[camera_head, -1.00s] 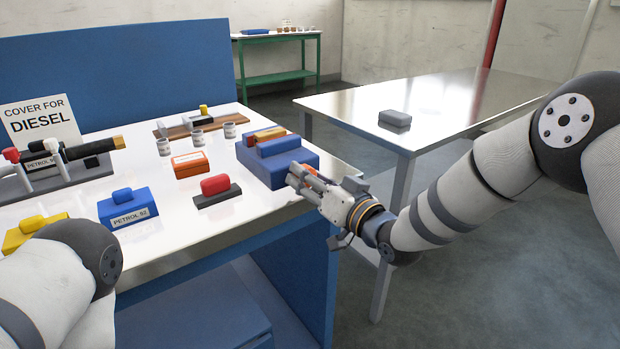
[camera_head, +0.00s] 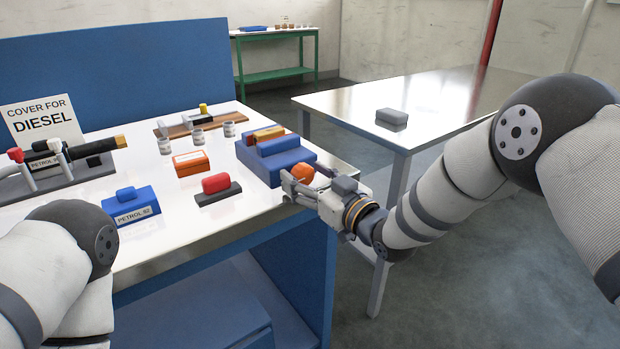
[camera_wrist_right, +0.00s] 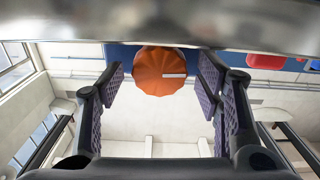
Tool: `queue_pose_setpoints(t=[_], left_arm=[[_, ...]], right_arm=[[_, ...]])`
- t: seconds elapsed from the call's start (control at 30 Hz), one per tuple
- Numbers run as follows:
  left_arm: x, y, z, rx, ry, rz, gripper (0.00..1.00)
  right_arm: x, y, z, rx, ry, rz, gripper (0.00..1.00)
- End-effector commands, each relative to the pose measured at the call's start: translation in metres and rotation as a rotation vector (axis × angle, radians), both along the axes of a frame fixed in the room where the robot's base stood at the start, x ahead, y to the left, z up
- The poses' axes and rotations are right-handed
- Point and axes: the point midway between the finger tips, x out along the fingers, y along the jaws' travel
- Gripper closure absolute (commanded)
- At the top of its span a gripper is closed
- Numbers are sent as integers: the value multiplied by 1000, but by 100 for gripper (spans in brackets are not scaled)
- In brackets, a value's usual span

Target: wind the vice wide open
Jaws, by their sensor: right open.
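The blue vice (camera_head: 289,158) stands at the right front corner of the white-topped bench. A tan and orange piece (camera_head: 265,134) shows at its back part; whether it is clamped I cannot tell. An orange fluted knob (camera_head: 303,171) sits at the vice's front right side. It also shows in the right wrist view (camera_wrist_right: 158,72), with a white mark on its face. My right gripper (camera_head: 294,186) is open in front of the knob. In the wrist view the knob lies between the two finger lines, with a gap on both sides. My left gripper is out of view; only my left arm shows.
A red block on a dark base (camera_head: 217,190), an orange box (camera_head: 190,163) and a blue PETROL 92 block (camera_head: 131,205) stand left of the vice. Several small cups stand behind. A metal table (camera_head: 440,100) with a grey block (camera_head: 391,117) is to the right.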

Motion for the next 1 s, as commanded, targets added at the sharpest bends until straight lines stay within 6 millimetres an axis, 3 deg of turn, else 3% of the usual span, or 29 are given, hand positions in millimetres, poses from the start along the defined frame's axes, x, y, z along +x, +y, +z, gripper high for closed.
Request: queue_pose_setpoints(t=[0.13,0.4,0.5,0.9,0.97,1.0], left_arm=[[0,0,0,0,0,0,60],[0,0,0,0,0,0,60],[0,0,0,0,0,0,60],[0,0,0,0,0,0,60],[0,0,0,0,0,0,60],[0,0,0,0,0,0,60]], right_arm=[[-17,-14,-1,-1,4,-2,41],[-75,-55,0,1,3,-3,41],[-88,-65,-1,-2,2,0,41],[-97,-71,-2,-1,5,-1,41],[-101,-73,-14,-10,43,-13,41],[-106,-78,-32,-23,96,-31,41]])
